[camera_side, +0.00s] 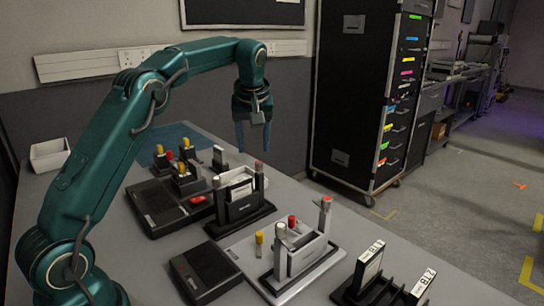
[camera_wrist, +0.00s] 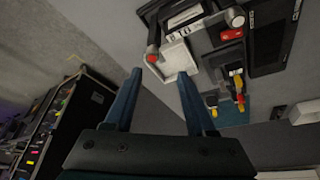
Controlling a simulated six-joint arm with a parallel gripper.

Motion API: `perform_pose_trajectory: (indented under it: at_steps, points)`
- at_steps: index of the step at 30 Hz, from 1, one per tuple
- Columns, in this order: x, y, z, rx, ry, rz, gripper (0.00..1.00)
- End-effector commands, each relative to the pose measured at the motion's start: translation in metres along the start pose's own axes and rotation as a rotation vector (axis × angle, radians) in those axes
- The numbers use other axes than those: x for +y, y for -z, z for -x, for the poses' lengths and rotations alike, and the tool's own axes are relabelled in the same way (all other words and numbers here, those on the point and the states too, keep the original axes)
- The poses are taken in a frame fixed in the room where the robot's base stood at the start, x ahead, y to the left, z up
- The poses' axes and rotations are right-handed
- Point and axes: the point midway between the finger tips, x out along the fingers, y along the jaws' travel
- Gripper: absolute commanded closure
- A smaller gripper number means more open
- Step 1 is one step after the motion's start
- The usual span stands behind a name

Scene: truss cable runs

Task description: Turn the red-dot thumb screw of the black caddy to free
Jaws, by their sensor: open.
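The black caddy (camera_side: 243,212) stands on the bench in the middle of the side view, with pale cards in its slot. Its red-dot thumb screw (camera_side: 258,166) tops the post at its right end. A red-tipped post, likely the same one, shows in the wrist view (camera_wrist: 151,56) beside a pale block. A white-topped post (camera_side: 217,184) stands at the caddy's left end. My gripper (camera_side: 253,138) is open and empty, pointing down above and behind the caddy, apart from the screw. Its fingers spread in the wrist view (camera_wrist: 158,77). The screw's turn position is too small to tell.
A light grey caddy (camera_side: 309,254) with another red-topped post (camera_side: 325,203) stands in front. A black box (camera_side: 205,270), a black rack (camera_side: 370,286) and a unit with yellow and red knobs (camera_side: 184,178) sit around. A tall case (camera_side: 350,110) stands beyond the bench.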

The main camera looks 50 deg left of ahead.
Motion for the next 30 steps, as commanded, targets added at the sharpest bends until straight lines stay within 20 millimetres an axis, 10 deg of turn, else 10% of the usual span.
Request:
perform_pose_trajectory:
  at_steps: [25,30]
  points:
    - [0.012,-0.009,-0.048,-0.002,-0.016,-0.032,0.44]
    - [0.012,-0.009,-0.048,-0.003,-0.015,-0.032,1.0]
